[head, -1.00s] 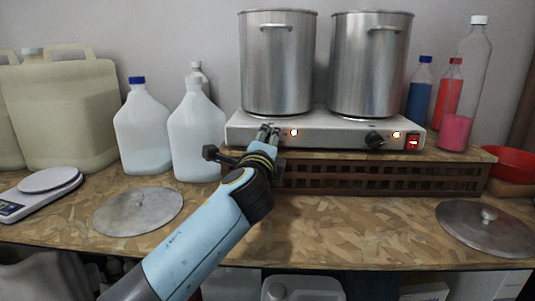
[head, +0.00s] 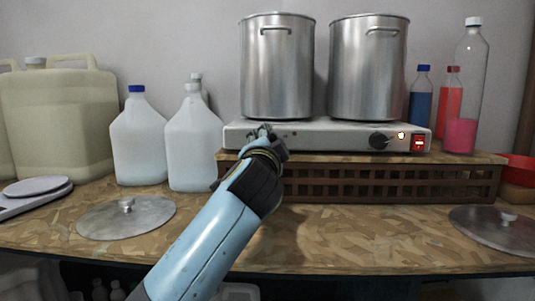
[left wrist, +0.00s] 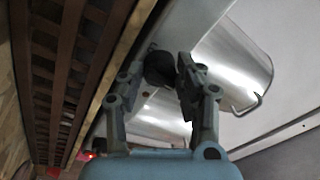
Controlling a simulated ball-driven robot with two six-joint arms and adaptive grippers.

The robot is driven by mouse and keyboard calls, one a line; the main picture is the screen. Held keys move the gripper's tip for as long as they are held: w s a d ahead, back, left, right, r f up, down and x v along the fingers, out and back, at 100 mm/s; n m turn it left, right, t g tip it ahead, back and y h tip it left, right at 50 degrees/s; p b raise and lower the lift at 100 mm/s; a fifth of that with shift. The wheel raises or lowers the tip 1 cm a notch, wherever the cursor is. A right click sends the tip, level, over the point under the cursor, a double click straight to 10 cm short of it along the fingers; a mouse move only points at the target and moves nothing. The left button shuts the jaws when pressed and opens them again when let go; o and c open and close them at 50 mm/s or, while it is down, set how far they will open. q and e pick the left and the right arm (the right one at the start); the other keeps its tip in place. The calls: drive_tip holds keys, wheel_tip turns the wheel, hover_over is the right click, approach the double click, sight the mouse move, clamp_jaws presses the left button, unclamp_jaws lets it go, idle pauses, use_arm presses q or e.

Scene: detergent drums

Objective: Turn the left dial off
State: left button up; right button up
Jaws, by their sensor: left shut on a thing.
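The white hot plate (head: 330,135) stands on a raised shelf with two steel pots on it. My left gripper (head: 263,131) is at the left of its front panel and hides the left dial in the head view. In the left wrist view the dark left dial (left wrist: 159,68) sits between the fingers of my left gripper (left wrist: 161,73), which are shut on it. The indicator beside the left dial (head: 294,134) is dark. The right dial (head: 379,141) is black, and its indicator (head: 401,135) glows. My right gripper is not in view.
The red power switch (head: 418,142) is lit at the panel's right end. White jugs (head: 196,145) stand left of the shelf. Steel lids (head: 125,217) lie on the worktop at both sides. Blue (head: 421,105) and red bottles stand at the right.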

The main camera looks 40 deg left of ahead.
use_arm(q)
drive_tip(key=shift+f+n, duration=0.2)
drive_tip(key=shift+n, duration=0.2)
drive_tip(key=o, duration=1.2)
drive_tip(key=shift+r, duration=0.1)
drive_tip(key=shift+c, duration=0.2)
drive_tip(key=v, duration=0.7)
drive_tip(key=shift+s+d, duration=0.15)
drive_tip(key=shift+s, duration=0.05)
